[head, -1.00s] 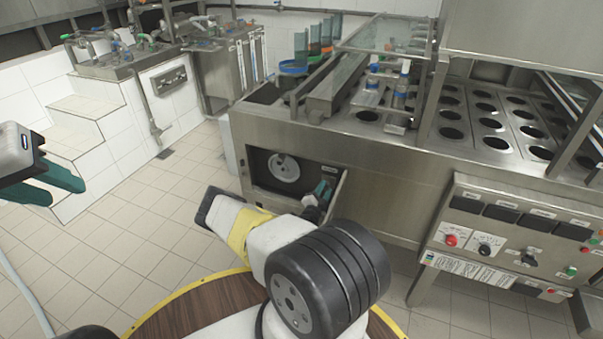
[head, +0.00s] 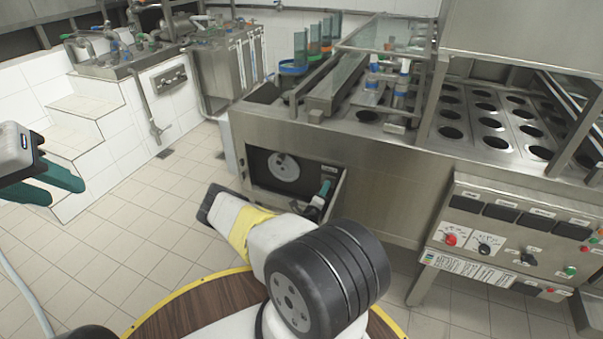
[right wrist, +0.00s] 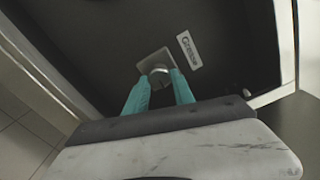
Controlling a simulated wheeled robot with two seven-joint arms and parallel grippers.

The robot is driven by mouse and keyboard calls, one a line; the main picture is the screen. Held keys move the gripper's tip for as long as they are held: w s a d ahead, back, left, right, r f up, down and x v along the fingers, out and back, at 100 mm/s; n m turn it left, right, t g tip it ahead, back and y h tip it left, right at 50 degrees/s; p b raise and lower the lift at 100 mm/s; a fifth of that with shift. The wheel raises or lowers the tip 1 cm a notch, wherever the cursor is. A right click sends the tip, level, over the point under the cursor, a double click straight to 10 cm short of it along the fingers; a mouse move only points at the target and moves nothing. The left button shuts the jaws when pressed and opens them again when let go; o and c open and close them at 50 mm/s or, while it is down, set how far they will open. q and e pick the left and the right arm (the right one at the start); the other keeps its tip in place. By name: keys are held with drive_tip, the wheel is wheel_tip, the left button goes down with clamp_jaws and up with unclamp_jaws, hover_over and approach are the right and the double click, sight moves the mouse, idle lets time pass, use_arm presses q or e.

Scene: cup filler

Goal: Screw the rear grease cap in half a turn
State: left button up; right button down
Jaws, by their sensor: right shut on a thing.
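The grease cap (right wrist: 159,76) is a small round metal cap on a square metal plate, beside a "Grease" label (right wrist: 187,50), in the right wrist view. My right gripper (right wrist: 160,80) has its teal fingertips on either side of the cap and is shut on it. In the head view my right gripper (head: 325,188) reaches into the open bay of the machine, and the cap is hidden there. My left gripper (head: 65,186) hangs empty at the left edge, its teal fingers apart.
The bay holds a round metal disc (head: 284,167) on a dark panel. The steel machine (head: 385,170) fills the right side, with a control panel (head: 505,235) low down. Tiled floor (head: 130,215) lies clear at the left.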

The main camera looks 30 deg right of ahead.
drive_tip(key=m, duration=1.6)
drive_tip(key=shift+w+a+f+m, duration=0.1)
drive_tip(key=shift+a+f+m, duration=0.15)
drive_tip(key=shift+m, duration=0.15)
idle(0.3)
drive_tip(key=c, duration=1.1)
unclamp_jaws()
drive_tip(key=shift+o, duration=0.2)
drive_tip(key=v, duration=0.7)
drive_tip(key=shift+a, duration=0.3)
